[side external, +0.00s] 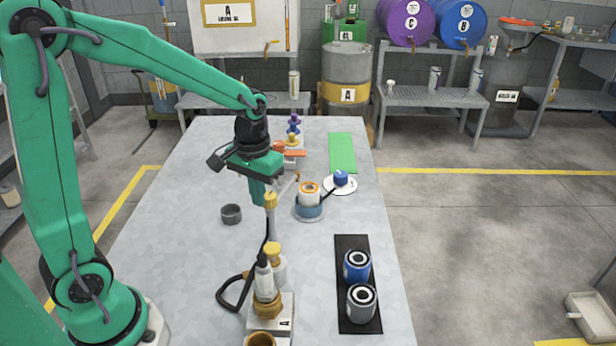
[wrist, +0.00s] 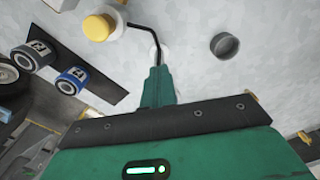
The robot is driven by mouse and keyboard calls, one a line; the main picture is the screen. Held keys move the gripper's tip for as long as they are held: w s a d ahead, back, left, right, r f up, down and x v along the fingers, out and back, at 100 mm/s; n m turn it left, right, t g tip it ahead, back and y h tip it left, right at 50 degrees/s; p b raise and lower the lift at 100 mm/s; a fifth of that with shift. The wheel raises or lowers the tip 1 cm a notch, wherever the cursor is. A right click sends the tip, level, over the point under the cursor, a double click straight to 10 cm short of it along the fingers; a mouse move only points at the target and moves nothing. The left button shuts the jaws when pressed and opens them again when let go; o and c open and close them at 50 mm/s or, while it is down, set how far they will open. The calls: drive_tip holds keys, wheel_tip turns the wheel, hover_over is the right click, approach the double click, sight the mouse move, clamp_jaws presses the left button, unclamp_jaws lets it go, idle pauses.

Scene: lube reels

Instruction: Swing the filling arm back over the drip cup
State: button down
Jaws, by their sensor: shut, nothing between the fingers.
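The grey drip cup (side external: 231,214) stands open on the table, left of the slim post. It also shows in the wrist view (wrist: 224,45), to the right of my gripper. My gripper (side external: 258,203) is shut and empty, pointing down beside the post. I cannot tell whether it touches the post or tube. In the wrist view the gripper (wrist: 157,72) hides the table below it.
A blue can (side external: 357,265) and a grey can (side external: 361,303) stand on a black mat at the front right. A brass-based pump with a black hose (side external: 265,285) stands at the front. The table left of the cup is clear.

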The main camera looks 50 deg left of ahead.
drive_tip(key=shift+d, duration=0.55)
drive_tip(key=shift+w+d, duration=0.3)
drive_tip(key=shift+d, duration=0.1)
idle(0.5)
drive_tip(key=shift+s+d, duration=0.25)
drive_tip(key=shift+s, duration=0.05)
idle(0.4)
wheel_tip(320, 180, up, 6)
idle(0.7)
drive_tip(key=a, duration=0.1)
drive_tip(key=a+r, duration=0.1)
drive_tip(key=a, duration=0.1)
drive_tip(key=shift+s, duration=0.2)
